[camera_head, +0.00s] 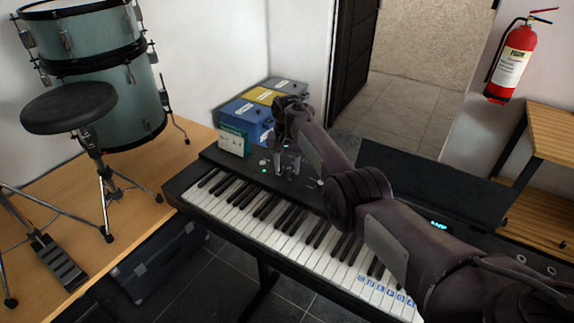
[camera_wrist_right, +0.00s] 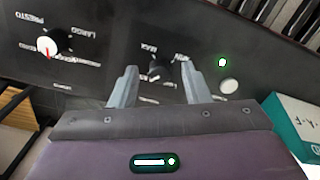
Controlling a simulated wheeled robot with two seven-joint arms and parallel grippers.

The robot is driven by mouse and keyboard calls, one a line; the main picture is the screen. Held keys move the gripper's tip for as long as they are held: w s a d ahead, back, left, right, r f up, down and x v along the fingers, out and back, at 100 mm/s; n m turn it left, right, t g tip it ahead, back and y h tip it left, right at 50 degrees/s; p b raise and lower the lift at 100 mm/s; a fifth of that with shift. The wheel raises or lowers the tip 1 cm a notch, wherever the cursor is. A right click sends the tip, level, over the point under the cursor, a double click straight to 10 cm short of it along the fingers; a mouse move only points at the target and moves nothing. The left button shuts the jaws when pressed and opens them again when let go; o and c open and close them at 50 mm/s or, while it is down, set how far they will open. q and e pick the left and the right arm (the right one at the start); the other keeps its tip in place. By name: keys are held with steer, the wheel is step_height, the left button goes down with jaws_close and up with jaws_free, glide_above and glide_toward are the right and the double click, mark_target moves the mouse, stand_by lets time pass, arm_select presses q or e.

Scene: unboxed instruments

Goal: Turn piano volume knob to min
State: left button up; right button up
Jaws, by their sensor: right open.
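The black piano (camera_head: 335,262) stands with its control panel along the far side of the keys. In the right wrist view a dark volume knob (camera_wrist_right: 160,68), with partly covered labels that seem to read MAX and MIN, shows between the two grey fingers of my right gripper (camera_wrist_right: 158,74). The fingers are open, one on each side of the knob; I cannot tell if they touch it. In the head view my right gripper (camera_head: 287,161) points down at the panel and largely hides that knob. My left gripper is out of view.
A second knob (camera_wrist_right: 48,46), with PRESTO and LARGO labels, sits left in the wrist view. A green light (camera_wrist_right: 222,62) and a round button (camera_wrist_right: 229,86) are right. A small green-white box (camera_head: 233,141) and blue and yellow cases (camera_head: 248,117) stand past the piano.

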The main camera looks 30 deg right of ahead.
steer(key=c, duration=0.5)
jaws_close()
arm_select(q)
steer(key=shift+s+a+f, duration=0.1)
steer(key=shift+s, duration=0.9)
